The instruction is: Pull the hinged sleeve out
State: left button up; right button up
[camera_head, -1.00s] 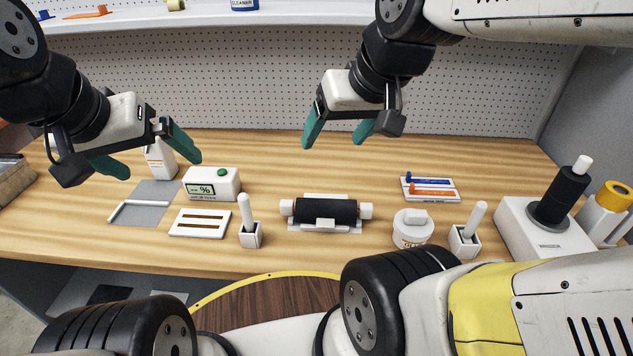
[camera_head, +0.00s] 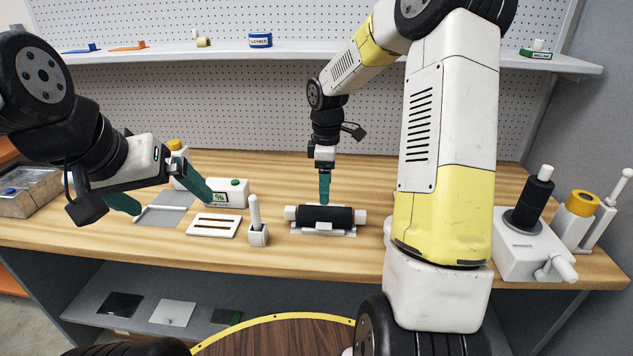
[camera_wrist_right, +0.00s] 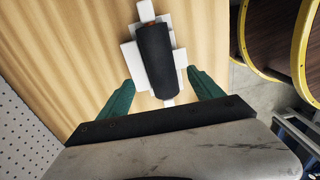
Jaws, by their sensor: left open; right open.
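The hinged sleeve, a black cylinder (camera_head: 333,216), lies across a white cradle (camera_head: 322,232) with a white tube end out of each side. In the right wrist view the sleeve (camera_wrist_right: 155,57) runs lengthwise ahead of the jaws. My right gripper (camera_head: 325,200) stands just above and behind the sleeve, pointing down. Its green fingers (camera_wrist_right: 161,77) are open, one to each side of the sleeve's near end, with nothing held. I cannot tell whether they touch it. My left gripper (camera_head: 175,207) is open and empty above the left of the bench.
A white holder with an upright stick (camera_head: 258,235) stands left of the cradle. A slotted white plate (camera_head: 214,226) and a meter (camera_head: 229,193) are further left. My right arm hides the bench right of the cradle. A white machine (camera_head: 535,245) stands at the far right.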

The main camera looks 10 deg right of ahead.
aim_at(325, 208)
notch_tip(325, 208, down, 8)
jog(key=shift+r, duration=0.15)
jog(key=c, duration=0.3)
jog(key=shift+r, duration=0.1)
grip_shut()
